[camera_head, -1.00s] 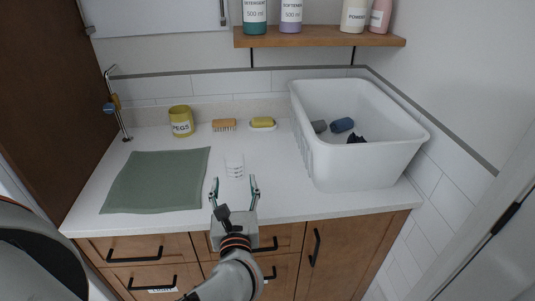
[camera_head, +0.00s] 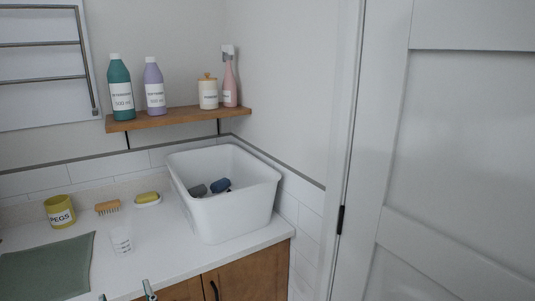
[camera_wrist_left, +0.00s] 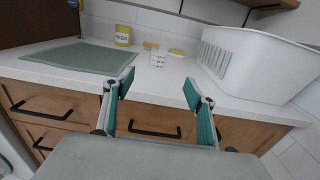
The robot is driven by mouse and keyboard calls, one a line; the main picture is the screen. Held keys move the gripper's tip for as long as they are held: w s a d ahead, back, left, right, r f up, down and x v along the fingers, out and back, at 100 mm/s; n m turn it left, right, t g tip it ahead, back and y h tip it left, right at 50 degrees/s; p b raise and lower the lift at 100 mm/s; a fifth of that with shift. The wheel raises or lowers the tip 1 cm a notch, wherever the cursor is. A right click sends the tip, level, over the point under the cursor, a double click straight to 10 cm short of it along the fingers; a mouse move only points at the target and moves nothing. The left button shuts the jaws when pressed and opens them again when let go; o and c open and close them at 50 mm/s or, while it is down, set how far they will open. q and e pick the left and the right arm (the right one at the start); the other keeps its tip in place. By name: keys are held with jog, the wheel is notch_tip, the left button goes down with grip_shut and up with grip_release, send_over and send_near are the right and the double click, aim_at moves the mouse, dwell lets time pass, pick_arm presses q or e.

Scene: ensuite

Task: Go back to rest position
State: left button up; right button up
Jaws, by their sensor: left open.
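My left gripper (camera_head: 126,292) shows only by its fingertips at the bottom edge of the head view. In the left wrist view the left gripper (camera_wrist_left: 158,86) is open, with nothing between its fingers. It is in front of the counter, apart from the clear measuring cup (camera_head: 121,240), which stands upright on the counter top. The cup also shows beyond the fingers in the left wrist view (camera_wrist_left: 157,59). My right gripper is in neither view.
A white basket (camera_head: 235,215) with dark cloth items stands at the counter's right end. A green mat (camera_head: 45,272), yellow pegs pot (camera_head: 60,212), brush (camera_head: 107,207) and soap dish (camera_head: 148,203) are further left. A bottle shelf (camera_head: 170,118) hangs above; a white door (camera_head: 450,150) is right.

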pick_arm(q)
jog(key=s+d+r+m+t+h, duration=0.25)
jog(key=d+m+t+h, duration=0.55)
jog(key=m, duration=1.4)
jog(key=s+d+f+m+g+h, duration=0.2)
jog(key=d+f+m+g+h, duration=0.3)
jog(key=f+m, duration=0.45)
jog(key=s+a+f+m+g, duration=0.1)
jog(key=s+f+m+g, duration=0.2)
jog(key=f, duration=0.8)
jog(key=s+a+f+m+g+y, duration=0.1)
jog(key=s+f+m+g, duration=0.3)
jog(key=s+f+m, duration=0.3)
notch_tip(320, 180, down, 5)
jog(key=m, duration=0.5)
jog(key=shift+r+g, duration=0.15)
jog(key=shift+g, duration=0.15)
